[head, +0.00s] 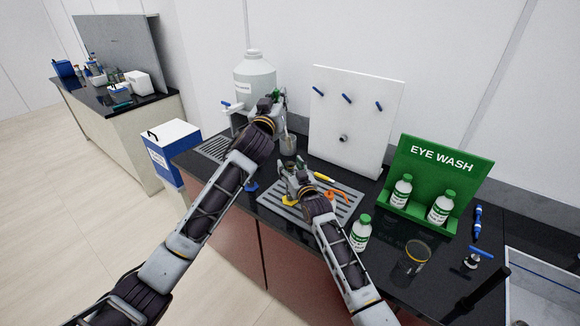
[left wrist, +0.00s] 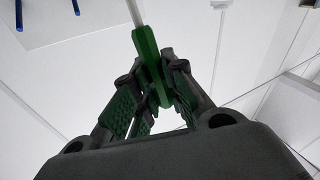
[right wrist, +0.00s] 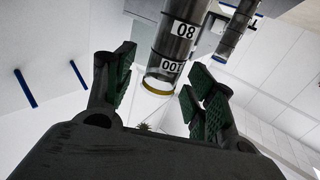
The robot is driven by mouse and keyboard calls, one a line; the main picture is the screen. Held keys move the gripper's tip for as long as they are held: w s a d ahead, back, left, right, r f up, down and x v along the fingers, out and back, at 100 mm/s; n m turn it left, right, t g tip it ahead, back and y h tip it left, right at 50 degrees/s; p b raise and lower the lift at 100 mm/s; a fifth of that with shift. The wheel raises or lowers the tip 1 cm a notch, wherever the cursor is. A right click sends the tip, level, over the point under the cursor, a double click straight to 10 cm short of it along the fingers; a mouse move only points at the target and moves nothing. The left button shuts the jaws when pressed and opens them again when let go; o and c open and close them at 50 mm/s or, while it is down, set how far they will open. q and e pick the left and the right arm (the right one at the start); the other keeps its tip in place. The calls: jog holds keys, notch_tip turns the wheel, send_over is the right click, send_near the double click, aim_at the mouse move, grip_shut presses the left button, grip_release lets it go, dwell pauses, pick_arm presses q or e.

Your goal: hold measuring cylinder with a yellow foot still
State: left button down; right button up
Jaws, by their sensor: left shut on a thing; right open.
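A clear measuring cylinder (right wrist: 174,50) marked 80 and 100 shows between the fingers of my right gripper (right wrist: 150,97) in the right wrist view. A yellow ring marks its near end. My right gripper is open, with space between the cylinder and each finger. In the head view my right gripper (head: 291,164) is over the grey drain grille, and a yellow foot (head: 287,200) shows beside its wrist; most of the cylinder is hidden there. My left gripper (head: 277,97) is shut on a green handle (left wrist: 147,50) with a pale rod, above and behind the right one.
A white carboy (head: 255,75) with a tap stands behind my left gripper. A white peg board (head: 357,110) stands behind the grille (head: 305,222). A blue foot (head: 252,186), an orange tube (head: 338,197) and eye-wash bottles (head: 361,232) are nearby. A glass vessel (head: 414,258) stands front right.

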jog(key=shift+w+a, duration=0.15)
jog(key=shift+w, duration=0.2)
jog(key=c, duration=1.2)
jog(key=o, duration=1.1)
jog(key=c, duration=0.8)
